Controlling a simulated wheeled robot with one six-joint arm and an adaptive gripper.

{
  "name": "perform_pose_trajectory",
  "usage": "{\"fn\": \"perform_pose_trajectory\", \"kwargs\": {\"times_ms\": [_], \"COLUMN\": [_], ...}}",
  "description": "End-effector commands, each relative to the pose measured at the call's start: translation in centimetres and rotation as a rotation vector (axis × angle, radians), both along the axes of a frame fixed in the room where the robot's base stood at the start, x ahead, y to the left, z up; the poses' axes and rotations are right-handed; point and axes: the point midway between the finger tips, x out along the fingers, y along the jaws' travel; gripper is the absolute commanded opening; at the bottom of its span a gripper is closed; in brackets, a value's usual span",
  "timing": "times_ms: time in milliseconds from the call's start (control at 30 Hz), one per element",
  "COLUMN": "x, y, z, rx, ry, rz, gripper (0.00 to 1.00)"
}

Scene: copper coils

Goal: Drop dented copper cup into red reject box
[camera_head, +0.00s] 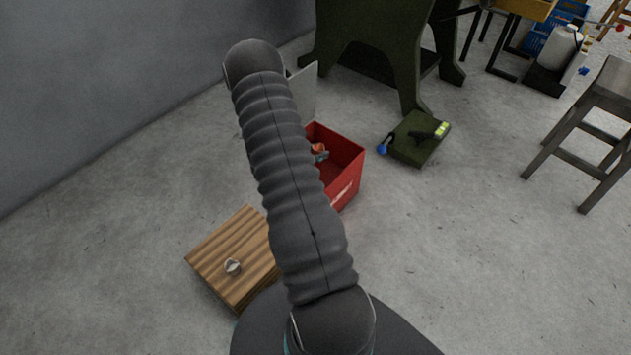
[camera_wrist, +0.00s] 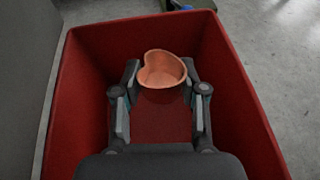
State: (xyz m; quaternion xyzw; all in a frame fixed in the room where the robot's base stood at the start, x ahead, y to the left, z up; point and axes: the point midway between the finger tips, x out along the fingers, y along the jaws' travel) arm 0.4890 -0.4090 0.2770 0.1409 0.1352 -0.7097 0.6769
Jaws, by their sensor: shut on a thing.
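The dented copper cup (camera_wrist: 162,74) is between the fingers of my gripper (camera_wrist: 162,88) in the wrist view, with a clear inward dent in its rim. My gripper is shut on it. The red reject box (camera_wrist: 250,115) surrounds the cup and fingers in the wrist view, and its red floor shows below the cup. I cannot tell how high the cup is above that floor. In the head view the red box (camera_head: 345,158) is partly hidden behind my arm, and the cup (camera_head: 318,148) shows small inside its outline.
A wooden block (camera_head: 225,255) with a small silvery item (camera_head: 233,266) on it stands front left of the box. A green case (camera_head: 418,140) with tools lies right of the box. A dark stool (camera_head: 590,130) stands far right. Open concrete floor lies between.

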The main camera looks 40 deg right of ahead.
Motion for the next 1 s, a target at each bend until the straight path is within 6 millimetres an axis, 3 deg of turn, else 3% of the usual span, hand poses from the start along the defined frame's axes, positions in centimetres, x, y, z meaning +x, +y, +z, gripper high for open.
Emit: {"fn": "perform_pose_trajectory", "kwargs": {"times_ms": [133, 433, 467, 567, 1000], "x": [0.03, 0.04, 0.04, 0.03, 0.16], "y": [0.00, 0.00, 0.00, 0.00, 0.91], "z": [-1.19, -1.32, -1.31, -1.31, -0.91], "rx": [0.000, 0.000, 0.000, 0.000, 0.000], "ry": [-0.001, -0.001, -0.001, -0.001, -0.002], "rz": [0.001, 0.001, 0.001, 0.001, 0.001], "gripper": [0.10, 0.10, 0.49, 0.71, 0.71]}}
